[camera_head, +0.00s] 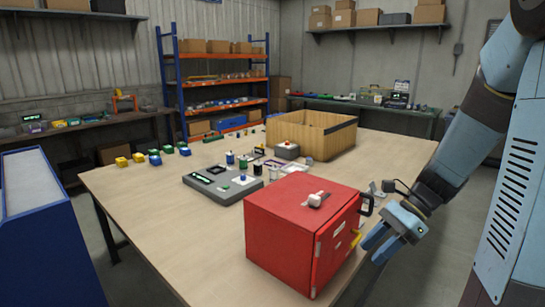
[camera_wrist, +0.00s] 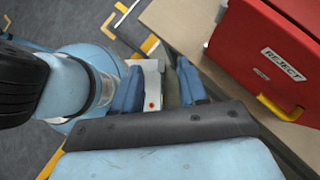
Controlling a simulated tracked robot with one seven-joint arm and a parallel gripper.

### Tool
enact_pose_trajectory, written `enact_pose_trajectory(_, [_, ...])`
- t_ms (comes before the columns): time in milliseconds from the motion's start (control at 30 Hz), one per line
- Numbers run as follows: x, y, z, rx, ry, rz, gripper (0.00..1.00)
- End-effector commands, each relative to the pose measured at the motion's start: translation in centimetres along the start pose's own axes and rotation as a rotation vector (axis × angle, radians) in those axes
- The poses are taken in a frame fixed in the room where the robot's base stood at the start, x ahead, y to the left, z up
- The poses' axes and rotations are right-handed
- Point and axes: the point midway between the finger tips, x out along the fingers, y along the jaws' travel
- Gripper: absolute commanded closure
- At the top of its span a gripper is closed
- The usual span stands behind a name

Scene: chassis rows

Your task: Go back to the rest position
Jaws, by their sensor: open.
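My gripper (camera_head: 377,243) is at the right, just off the table's right edge and beside the red cabinet (camera_head: 287,232). Its two blue fingers are apart, with nothing seen between them. In the wrist view my gripper (camera_wrist: 160,85) also shows open, with the fingers pointing down past the table edge toward my own base. The red cabinet shows there too (camera_wrist: 262,55), with a "REJECT" label and a yellow handle (camera_wrist: 279,108). My arm (camera_head: 455,155) reaches down from the upper right.
The wooden table (camera_head: 175,225) holds a grey device (camera_head: 222,186), a wooden bin (camera_head: 300,138) and several small parts. A white-and-red item (camera_head: 317,199) lies on the cabinet. A blue-sided bin (camera_head: 45,235) stands at left. Shelving (camera_head: 215,80) is behind.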

Motion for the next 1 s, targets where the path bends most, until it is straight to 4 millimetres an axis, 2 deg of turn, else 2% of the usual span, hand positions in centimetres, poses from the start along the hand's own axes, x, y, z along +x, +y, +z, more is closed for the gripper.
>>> enact_pose_trajectory(100, [-0.6, 1.0, 1.5, -0.169, 0.116, 0.008, 0.58])
enact_pose_trajectory(467, [-3.2, 3.9, 4.9, -0.678, 0.458, 0.046, 0.58])
enact_pose_trajectory(800, [-6.5, 6.6, 8.2, -1.145, 0.782, 0.094, 0.58])
enact_pose_trajectory(1000, [-8.4, 8.0, 9.9, -1.367, 0.954, 0.122, 0.58])
